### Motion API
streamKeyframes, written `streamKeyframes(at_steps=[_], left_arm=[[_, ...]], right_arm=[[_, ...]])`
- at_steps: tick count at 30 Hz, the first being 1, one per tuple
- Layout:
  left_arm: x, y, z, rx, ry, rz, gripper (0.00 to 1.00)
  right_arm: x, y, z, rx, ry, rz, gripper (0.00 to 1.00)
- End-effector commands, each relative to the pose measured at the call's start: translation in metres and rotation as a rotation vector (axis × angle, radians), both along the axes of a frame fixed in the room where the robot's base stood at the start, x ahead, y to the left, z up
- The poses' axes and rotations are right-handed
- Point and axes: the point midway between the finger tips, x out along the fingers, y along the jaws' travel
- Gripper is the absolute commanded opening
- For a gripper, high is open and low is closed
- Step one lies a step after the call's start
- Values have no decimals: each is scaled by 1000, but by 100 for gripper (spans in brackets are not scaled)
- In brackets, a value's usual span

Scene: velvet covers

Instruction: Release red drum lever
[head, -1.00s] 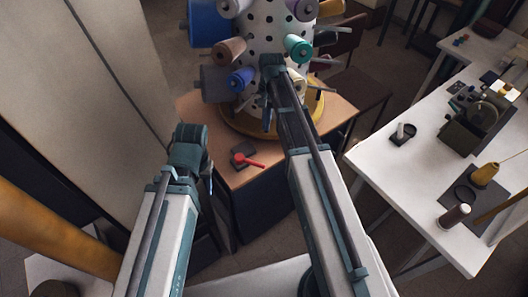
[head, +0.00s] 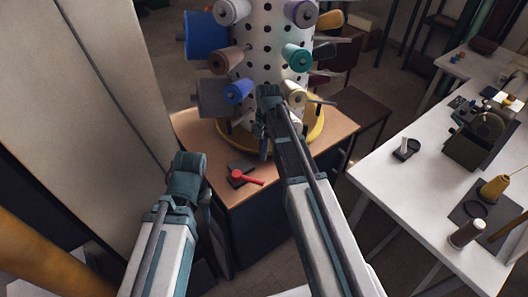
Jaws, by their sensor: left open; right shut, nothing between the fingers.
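The drum (head: 265,57) is a white upright cylinder with dark holes, bearing several thread spools, on a yellow round base (head: 314,130). A red lever (head: 248,178) on a small dark mount (head: 238,165) lies on the wooden top in front of it, its handle pointing right. My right gripper (head: 263,147) points down in front of the drum, shut and empty, beyond the lever in the picture. My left gripper (head: 206,192) is open, left of and nearer than the lever; its fingers are mostly hidden behind my wrist.
The wooden cabinet top (head: 228,190) has bare room around the lever. A white table (head: 400,190) at the right holds a sewing machine (head: 482,135), a yellow cone (head: 493,190) and a brown spool (head: 466,234). A pale tall panel (head: 95,90) stands left.

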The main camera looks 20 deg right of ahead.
Motion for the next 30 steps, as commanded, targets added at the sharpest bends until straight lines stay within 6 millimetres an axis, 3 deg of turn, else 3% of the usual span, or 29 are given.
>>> streamKeyframes(at_steps=[1, 7, 14, 30], left_arm=[[0, 0, -15, 0, 0, 0, 50], [0, 0, -42, 0, 0, 0, 50], [0, 0, -52, 0, 0, 0, 50], [0, 0, -52, 0, 0, 0, 50]], right_arm=[[-2, 1, -15, 0, 0, 0, 0], [-5, 4, -42, 0, 0, 1, 0], [-32, 23, -52, 0, 0, 1, 0], [-35, 25, -52, 0, 0, -17, 0]])
